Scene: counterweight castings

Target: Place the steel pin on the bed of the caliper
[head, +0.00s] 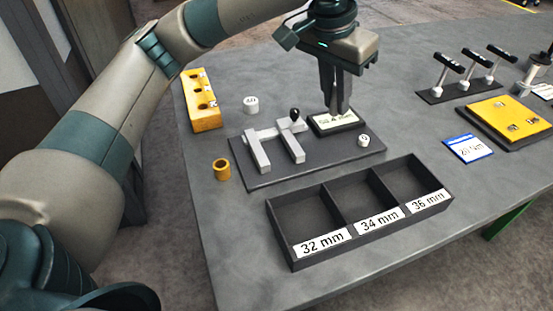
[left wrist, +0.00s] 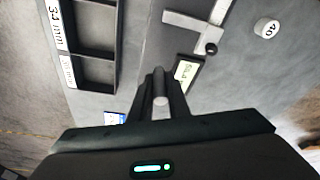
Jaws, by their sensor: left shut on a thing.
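The steel pin (left wrist: 160,104) is a grey cylinder between the fingers of my left gripper in the left wrist view. In the head view the fingers hide it. The caliper has pale jaws (head: 275,147) with a black knob on a dark base plate (head: 318,160). No pin shows between its jaws. The jaws also show in the left wrist view (left wrist: 190,20). My right gripper is not in view.
A black bin (head: 336,206) with three empty compartments, labelled 32, 34 and 36 mm, stands in front. A yellow block (head: 204,115), a white cylinder (head: 251,104) and a brass-coloured ring (head: 222,169) lie left. A small white round piece (head: 363,140) sits right. A blue-edged card (head: 467,148) lies further right.

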